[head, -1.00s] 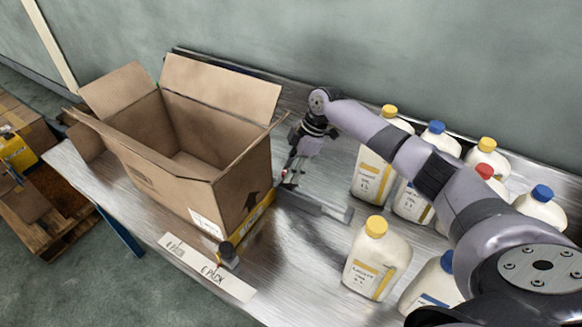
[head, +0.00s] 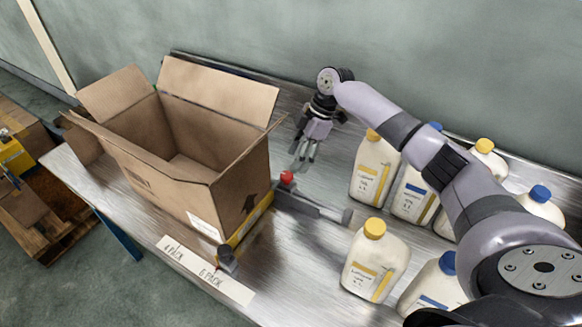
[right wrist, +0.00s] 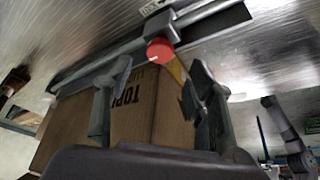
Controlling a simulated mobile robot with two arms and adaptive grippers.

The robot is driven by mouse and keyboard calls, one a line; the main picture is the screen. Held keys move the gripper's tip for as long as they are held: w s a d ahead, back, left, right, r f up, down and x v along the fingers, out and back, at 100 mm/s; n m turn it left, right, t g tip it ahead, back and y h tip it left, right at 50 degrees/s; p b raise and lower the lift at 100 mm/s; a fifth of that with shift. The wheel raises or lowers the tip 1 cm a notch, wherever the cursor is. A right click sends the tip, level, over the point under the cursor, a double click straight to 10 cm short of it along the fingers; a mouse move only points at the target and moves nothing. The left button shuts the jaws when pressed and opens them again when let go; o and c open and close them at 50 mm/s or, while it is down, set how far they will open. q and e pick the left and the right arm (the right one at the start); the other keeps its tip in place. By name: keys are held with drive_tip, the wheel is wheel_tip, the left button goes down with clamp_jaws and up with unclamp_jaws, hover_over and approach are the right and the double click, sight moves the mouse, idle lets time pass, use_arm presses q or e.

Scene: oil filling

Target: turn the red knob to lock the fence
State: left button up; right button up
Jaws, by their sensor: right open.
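My right gripper (head: 306,158) is open and empty. It hangs above the table behind the knob, apart from it. In the right wrist view its two fingers (right wrist: 150,98) are spread, with the box behind them. My left gripper is not in view.
An open cardboard box (head: 185,185) stands left of the rail against a yellow strip (head: 250,222). Several white bottles (head: 375,262) with coloured caps stand on the right of the metal table. A label strip (head: 205,270) lies along the front edge.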

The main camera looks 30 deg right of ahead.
drive_tip(key=v, duration=0.6)
idle(0.4)
